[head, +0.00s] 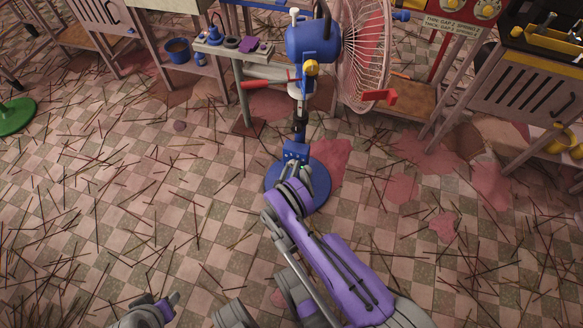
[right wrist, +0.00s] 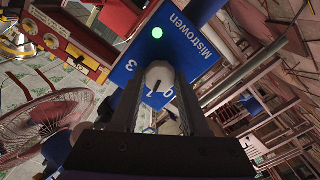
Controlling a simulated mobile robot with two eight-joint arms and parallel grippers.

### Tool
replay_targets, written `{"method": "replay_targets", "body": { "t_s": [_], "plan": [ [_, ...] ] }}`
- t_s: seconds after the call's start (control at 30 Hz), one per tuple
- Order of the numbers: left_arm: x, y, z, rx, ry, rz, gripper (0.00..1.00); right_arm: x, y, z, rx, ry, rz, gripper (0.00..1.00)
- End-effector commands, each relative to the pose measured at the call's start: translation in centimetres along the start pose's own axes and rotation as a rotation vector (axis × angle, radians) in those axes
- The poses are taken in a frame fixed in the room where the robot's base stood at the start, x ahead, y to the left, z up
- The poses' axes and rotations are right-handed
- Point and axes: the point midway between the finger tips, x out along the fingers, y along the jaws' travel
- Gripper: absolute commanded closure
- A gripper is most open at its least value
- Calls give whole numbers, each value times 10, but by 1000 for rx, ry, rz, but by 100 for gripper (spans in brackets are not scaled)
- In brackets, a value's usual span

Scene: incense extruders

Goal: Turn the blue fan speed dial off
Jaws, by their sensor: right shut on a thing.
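The blue fan (head: 313,42) stands on a round blue base (head: 322,192), with its wire cage facing right. Its blue control box (head: 296,151) sits low on the pole. In the right wrist view the box's blue panel (right wrist: 188,48) carries the word "Mistrowen", a lit green lamp (right wrist: 157,32) and numbers, with 3 and 1 legible. The pale dial (right wrist: 160,76) sits between the fingers of my right gripper (head: 301,170), which is shut on it. The fingers hide part of the number scale. My left gripper (head: 170,301) is at the bottom left, away from the fan; its opening is unclear.
Incense sticks litter the checkered floor (head: 120,215). Workbenches line the back and right. A green disc base (head: 15,116) is at the far left.

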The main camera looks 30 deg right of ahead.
Motion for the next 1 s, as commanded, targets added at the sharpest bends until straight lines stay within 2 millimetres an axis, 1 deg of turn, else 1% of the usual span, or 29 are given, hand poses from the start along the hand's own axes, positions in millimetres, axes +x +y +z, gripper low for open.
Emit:
{"method": "replay_targets", "body": {
  "t_s": [0.3,0.6,0.8,1.0],
  "plan": [
    [0,0,0,0,0,0,50,1,0,0,-299,1,1,100],
    [-1,0,0,0,0,0,50,1,0,0,-546,1,1,100],
    [-1,0,0,0,0,0,50,1,0,0,-658,1,2,100],
    [-1,0,0,0,0,0,50,1,0,0,-723,1,2,100]
  ]
}}
